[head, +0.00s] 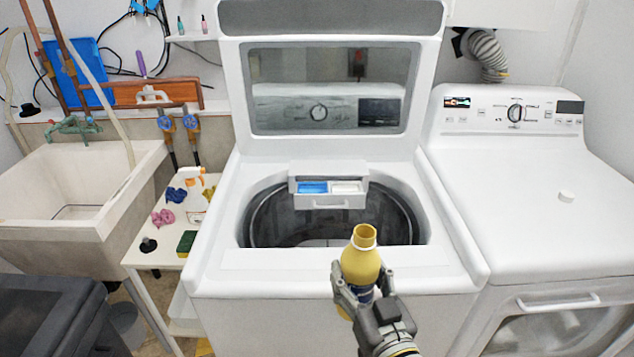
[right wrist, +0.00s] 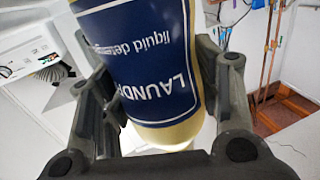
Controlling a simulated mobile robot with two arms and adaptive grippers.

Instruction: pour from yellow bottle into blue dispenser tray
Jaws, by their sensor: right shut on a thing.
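The yellow bottle (head: 361,262) is in my right gripper (head: 360,296), in front of the open washer. Its open mouth points up and it looks close to upright. In the right wrist view the bottle (right wrist: 140,60) sits between the two fingers of my right gripper (right wrist: 165,95), with a blue laundry detergent label. The blue dispenser tray (head: 313,187) is the left compartment of the pulled-out drawer at the back of the washer opening, beyond the bottle and to its left. A white compartment (head: 346,187) lies beside it. My left gripper is not in view.
The washer's lid (head: 333,90) stands raised behind the drawer. The front rim (head: 300,262) lies near the bottle. A dryer (head: 540,190) stands at right. A small table (head: 160,255) with a spray bottle (head: 196,190) and a sink (head: 75,200) are at left.

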